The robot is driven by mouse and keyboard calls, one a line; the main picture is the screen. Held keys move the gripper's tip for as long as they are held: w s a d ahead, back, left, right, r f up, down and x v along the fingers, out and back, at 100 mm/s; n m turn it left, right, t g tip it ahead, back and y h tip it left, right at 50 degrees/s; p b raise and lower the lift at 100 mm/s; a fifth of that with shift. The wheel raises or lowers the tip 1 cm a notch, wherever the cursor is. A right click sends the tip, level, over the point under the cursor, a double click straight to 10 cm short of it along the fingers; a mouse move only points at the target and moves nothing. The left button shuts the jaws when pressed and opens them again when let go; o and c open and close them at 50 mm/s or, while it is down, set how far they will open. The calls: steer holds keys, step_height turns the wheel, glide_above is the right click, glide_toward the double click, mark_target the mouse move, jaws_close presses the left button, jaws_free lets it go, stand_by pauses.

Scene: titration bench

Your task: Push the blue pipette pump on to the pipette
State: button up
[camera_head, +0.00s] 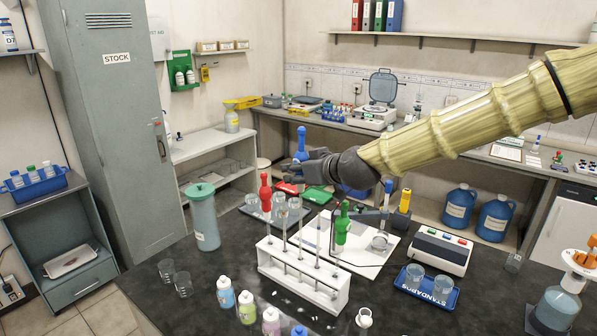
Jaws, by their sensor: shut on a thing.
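My gripper (303,167) is shut on the blue pipette pump (301,143) and holds it upright above the white pipette rack (325,299). Glass pipettes (284,222) stand upright in the rack, below the gripper. I cannot tell whether the pump's lower end touches a pipette, as the gripper hides it.
Dropper bottles (246,308) stand in front of the rack. A teal-lidded jug (204,218) is to the left and small beakers (183,285) stand near it. A blue tray (432,294) with beakers and a grey device (440,251) are to the right.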

stand_by(0.3)
steer(key=o, duration=0.9)
steer(key=c, duration=0.4)
steer(key=shift+d+r, duration=0.1)
steer(key=p+v, duration=0.1)
steer(key=v, duration=0.7)
steer(key=shift+s+d, duration=0.2)
steer(key=shift+s, duration=0.15)
stand_by(0.8)
stand_by(0.3)
